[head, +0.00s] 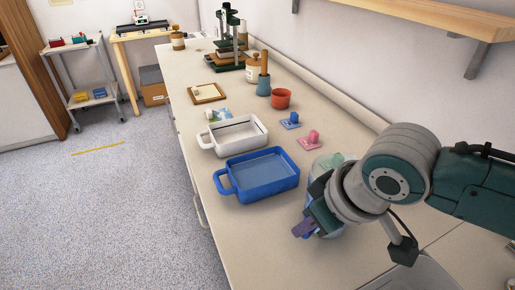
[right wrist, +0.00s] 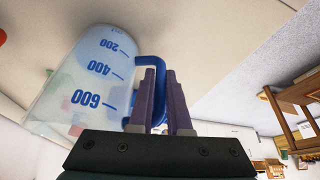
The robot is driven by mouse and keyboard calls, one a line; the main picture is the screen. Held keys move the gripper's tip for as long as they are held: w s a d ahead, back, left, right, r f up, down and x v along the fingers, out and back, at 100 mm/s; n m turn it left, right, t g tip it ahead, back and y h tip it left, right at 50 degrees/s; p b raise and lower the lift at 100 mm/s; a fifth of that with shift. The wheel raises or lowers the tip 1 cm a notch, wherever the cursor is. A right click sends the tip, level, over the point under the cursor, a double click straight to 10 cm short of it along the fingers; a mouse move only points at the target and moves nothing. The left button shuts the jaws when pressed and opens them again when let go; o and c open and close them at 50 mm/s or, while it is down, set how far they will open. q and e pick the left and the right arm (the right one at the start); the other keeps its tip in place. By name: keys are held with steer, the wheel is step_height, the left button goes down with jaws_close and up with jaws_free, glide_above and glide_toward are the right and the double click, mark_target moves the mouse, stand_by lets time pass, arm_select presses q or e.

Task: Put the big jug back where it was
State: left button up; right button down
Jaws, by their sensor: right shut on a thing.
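The big jug (right wrist: 95,85) is a clear measuring jug with blue 200, 400 and 600 marks and a blue handle (right wrist: 152,62). In the head view the jug (head: 319,165) is largely hidden behind my right wrist, over the near part of the counter. My right gripper (head: 303,228) is shut on the handle; its purple fingers (right wrist: 160,78) show against it in the right wrist view. I cannot tell whether the jug's base touches the counter. My left gripper is not in view.
On the counter (head: 255,250), a blue tray (head: 262,197) stands left of the jug, with a white tray (head: 208,142) behind it. Small pink (head: 310,142) and blue (head: 290,121) items and a red pot (head: 281,98) stand farther back. The wall is on the right.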

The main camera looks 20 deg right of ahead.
steer(key=shift+f, duration=0.1)
steer(key=c, duration=0.9)
jaws_free()
steer(key=shift+o, duration=0.2)
steer(key=shift+r, duration=0.25)
steer(key=p+v, duration=0.4)
steer(key=v, duration=0.7)
steer(key=s+r+m+h, duration=0.1)
steer(key=s+r, duration=0.1)
steer(key=s, duration=1.1)
steer(key=shift+s+a+g, duration=0.25)
steer(key=shift+a+g, duration=0.05)
steer(key=shift+g, duration=0.1)
steer(key=shift+r, duration=0.1)
